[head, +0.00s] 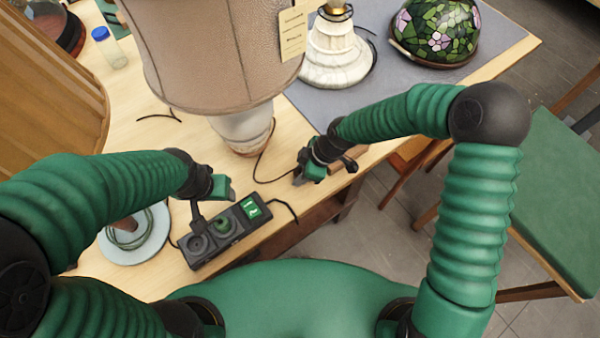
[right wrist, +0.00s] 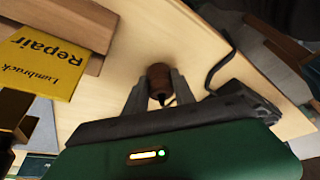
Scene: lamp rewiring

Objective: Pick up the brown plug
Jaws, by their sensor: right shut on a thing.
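The brown plug (right wrist: 158,77) shows in the right wrist view as a small dark brown, rounded piece between my two grey fingertips. My right gripper (head: 300,175) is shut on it, low over the front edge of the wooden table, right of the lamp. A thin dark cord shows by the fingers. In the head view the plug is too small and covered to make out. My left gripper (head: 222,187) hangs above the dark power box; its fingers are too unclear to tell open from shut.
A lamp with a large brown shade (head: 215,50) stands behind my grippers. The dark box with sockets (head: 215,240) lies front left, beside a pale round base (head: 135,240). A yellow "Repair" card (right wrist: 45,65) is near wooden blocks. A stained-glass shade (head: 435,30) is at back right.

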